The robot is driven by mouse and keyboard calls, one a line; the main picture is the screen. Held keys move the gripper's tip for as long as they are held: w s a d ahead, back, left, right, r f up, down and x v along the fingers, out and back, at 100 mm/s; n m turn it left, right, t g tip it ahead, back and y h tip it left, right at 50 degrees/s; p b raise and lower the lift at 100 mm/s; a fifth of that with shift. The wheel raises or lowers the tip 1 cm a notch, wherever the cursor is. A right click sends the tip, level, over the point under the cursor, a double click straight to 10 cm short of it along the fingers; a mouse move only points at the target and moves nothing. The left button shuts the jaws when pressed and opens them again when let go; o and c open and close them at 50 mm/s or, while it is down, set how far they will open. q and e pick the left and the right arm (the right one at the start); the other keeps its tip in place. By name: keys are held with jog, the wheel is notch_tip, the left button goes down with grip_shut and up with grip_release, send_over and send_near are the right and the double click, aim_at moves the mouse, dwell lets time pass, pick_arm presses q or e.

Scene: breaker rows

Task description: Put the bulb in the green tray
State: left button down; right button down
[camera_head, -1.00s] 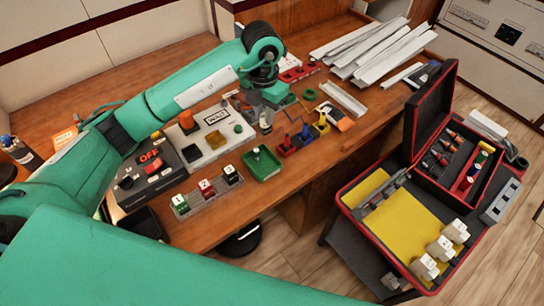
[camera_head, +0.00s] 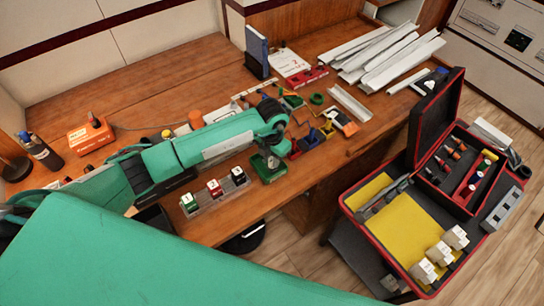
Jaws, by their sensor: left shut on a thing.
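The green tray (camera_head: 264,178) sits near the table's front edge, right of the clear breaker holder. My left arm reaches in from the left, and its gripper (camera_head: 270,162) points down over the tray. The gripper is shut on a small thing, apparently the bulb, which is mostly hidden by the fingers. I cannot tell whether it touches the tray floor. The arm and gripper cover much of the tray. My right gripper is not in view.
The breaker holder (camera_head: 214,194) with several blocks stands left of the tray. Blue, red and yellow bins (camera_head: 309,140) stand to its right. White channels (camera_head: 385,52) lie behind. An open toolbox (camera_head: 400,230) stands at right. My arm hides the control panel.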

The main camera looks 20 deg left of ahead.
pick_arm(q)
jog(key=shift+f, duration=0.2)
jog(key=shift+f, duration=0.15)
jog(key=c, duration=1.2)
grip_release()
jog(key=shift+c, duration=0.2)
jog(key=shift+r, duration=0.35)
notch_tip(320, 180, up, 12)
jog(key=b, duration=0.2)
jog(key=shift+f, duration=0.15)
jog(key=shift+s+f, duration=0.1)
